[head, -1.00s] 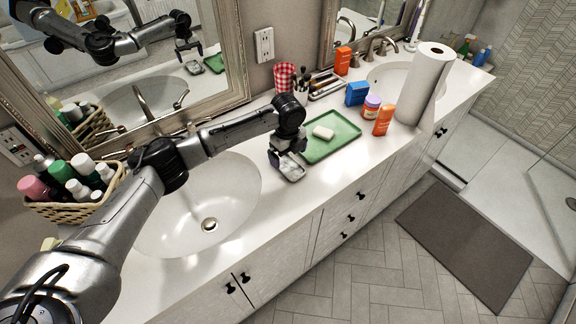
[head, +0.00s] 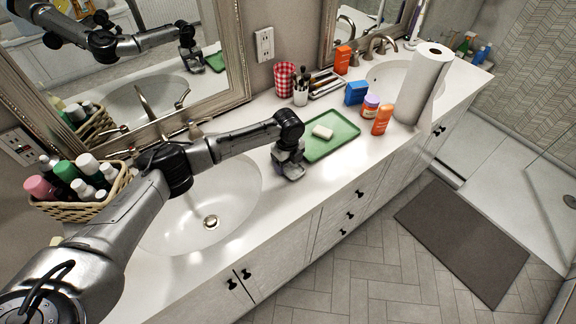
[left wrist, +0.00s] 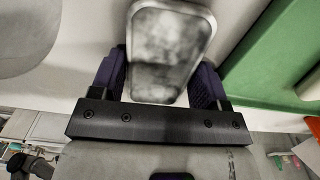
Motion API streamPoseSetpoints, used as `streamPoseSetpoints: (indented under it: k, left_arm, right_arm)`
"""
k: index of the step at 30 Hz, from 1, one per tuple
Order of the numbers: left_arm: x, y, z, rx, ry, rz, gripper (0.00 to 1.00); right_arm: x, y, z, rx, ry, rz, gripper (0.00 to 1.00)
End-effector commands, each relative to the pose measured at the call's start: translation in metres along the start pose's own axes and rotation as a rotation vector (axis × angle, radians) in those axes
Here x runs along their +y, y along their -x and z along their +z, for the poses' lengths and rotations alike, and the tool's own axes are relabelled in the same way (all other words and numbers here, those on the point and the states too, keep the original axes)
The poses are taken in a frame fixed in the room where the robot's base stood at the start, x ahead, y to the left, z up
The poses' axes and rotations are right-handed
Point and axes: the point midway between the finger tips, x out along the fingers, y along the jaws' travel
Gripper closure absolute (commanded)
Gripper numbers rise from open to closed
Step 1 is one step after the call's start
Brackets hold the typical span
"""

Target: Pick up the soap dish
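The soap dish is a small, pale grey, rounded rectangular dish (left wrist: 170,45). In the left wrist view it sits between the two dark fingers of my left gripper (left wrist: 160,80), close to both. I cannot tell whether the fingers press on it. In the head view my left gripper (head: 289,172) is low over the counter, just left of the green tray, and hides most of the dish. My right gripper is not in view.
A green tray (head: 345,143) with a white soap bar (head: 322,132) lies close on the right. The sink basin (head: 235,185) is on the left. A cup of brushes (head: 300,96), blue box (head: 356,93), orange bottle (head: 382,120) and paper roll (head: 422,85) stand farther back.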

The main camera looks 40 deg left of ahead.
Motion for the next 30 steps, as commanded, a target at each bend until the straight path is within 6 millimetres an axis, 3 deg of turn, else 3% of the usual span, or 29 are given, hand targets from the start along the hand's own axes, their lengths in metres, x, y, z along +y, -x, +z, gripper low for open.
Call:
streamPoseSetpoints:
  k: [9,20,27,30]
  left_arm:
    - [0.0,0.001,0.0,0.0,0.0,-0.001,0.59]
    - [-0.001,0.006,0.001,0.0,0.001,-0.001,0.59]
    - [-0.001,0.04,0.001,-0.001,0.0,-0.006,0.59]
    - [-0.009,0.051,-0.022,0.002,-0.006,-0.005,0.59]
  right_arm:
    - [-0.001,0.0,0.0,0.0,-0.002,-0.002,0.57]
    - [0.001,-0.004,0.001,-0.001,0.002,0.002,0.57]
    - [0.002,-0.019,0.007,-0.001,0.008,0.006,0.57]
    - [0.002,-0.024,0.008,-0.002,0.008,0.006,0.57]
